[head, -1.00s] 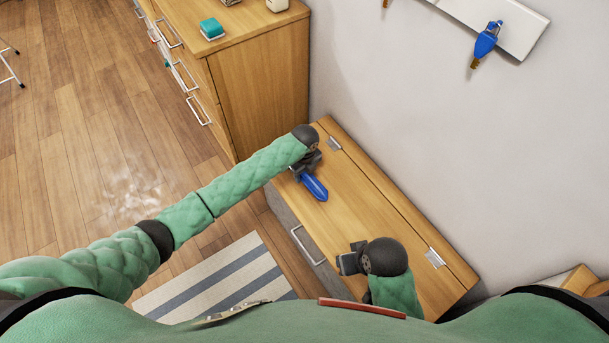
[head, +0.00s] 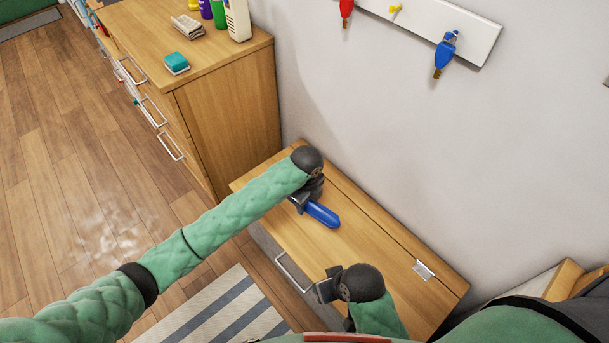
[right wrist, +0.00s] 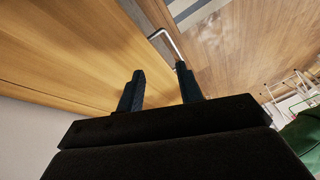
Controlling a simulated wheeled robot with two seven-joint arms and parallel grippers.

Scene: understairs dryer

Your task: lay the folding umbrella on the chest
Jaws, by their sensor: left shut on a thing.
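A blue folding umbrella (head: 322,214) shows in the head view over the far half of the wooden chest (head: 370,262). My left gripper (head: 302,200) is shut on its far end, and the blue part sticks out toward the right. I cannot tell whether the umbrella touches the lid. My right gripper (head: 326,288) is over the near part of the chest, apart from the umbrella. In the right wrist view its two fingers (right wrist: 160,88) are spread with nothing between them, above the chest's edge and handle.
A wooden dresser (head: 228,120) stands beyond the chest, with a teal block (head: 176,63) and bottles on top. A wall rack (head: 440,20) holds a blue hanging item (head: 445,52). A striped rug (head: 225,312) lies on the floor. The lid between my grippers is clear.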

